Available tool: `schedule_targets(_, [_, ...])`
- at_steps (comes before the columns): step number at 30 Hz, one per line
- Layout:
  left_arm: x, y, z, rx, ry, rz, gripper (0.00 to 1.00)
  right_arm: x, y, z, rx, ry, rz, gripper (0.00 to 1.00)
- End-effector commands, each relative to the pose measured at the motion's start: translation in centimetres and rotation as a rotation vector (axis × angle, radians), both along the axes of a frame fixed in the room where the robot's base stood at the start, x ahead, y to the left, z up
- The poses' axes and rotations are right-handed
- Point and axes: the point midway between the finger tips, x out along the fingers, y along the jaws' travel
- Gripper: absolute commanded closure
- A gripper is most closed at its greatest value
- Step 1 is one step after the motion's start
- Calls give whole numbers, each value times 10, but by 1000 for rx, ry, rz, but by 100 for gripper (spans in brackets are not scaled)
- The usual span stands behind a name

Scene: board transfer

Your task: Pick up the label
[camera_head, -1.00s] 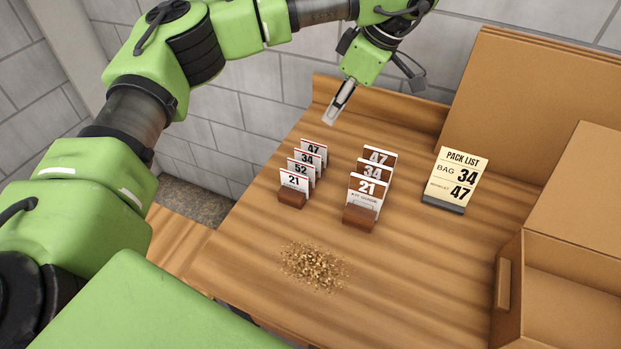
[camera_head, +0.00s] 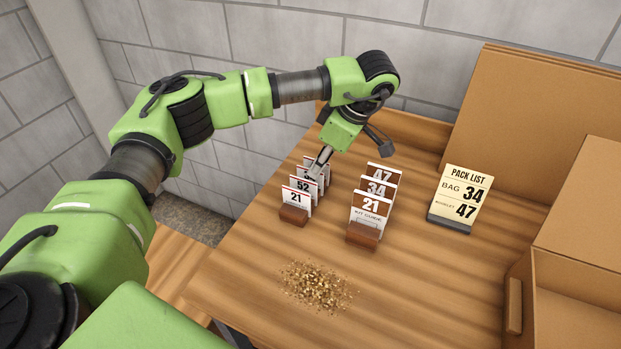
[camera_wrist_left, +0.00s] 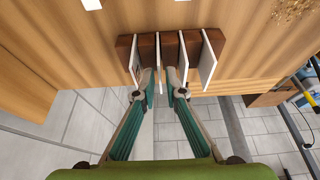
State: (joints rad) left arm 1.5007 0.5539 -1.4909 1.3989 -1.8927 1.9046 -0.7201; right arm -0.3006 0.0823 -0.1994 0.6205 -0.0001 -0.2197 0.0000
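A dark brown holder (camera_head: 293,216) on the left of the table carries a row of white number labels. The front label (camera_head: 297,198) reads 21 and the one behind reads 52 (camera_head: 303,186); the rear ones are partly hidden by my gripper. My left gripper (camera_head: 319,166) points down at the rear of this row. In the wrist view, its two fingers (camera_wrist_left: 163,82) are apart, at either side of a thin white label (camera_wrist_left: 158,61), second from left. The label appears to be the 34, but its face is hidden. My right gripper is not in view.
A second holder (camera_head: 362,235) with booklets 47, 34 and 21 stands to the right. The pack list card (camera_head: 460,191) reads bag 34, booklet 47. A loose grain pile (camera_head: 316,286) lies in front. An open cardboard box (camera_head: 580,270) is at right.

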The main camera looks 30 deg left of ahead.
Motion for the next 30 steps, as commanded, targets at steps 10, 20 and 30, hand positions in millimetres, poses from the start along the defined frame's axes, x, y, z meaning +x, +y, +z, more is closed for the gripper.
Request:
schedule_targets(10, [-1,21,-35,1,2,2,89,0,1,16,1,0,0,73])
schedule_targets(20, [-1,21,-36,1,1,0,100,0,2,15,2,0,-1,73])
schedule_targets(30, [0,20,-33,0,0,1,100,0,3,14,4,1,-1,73])
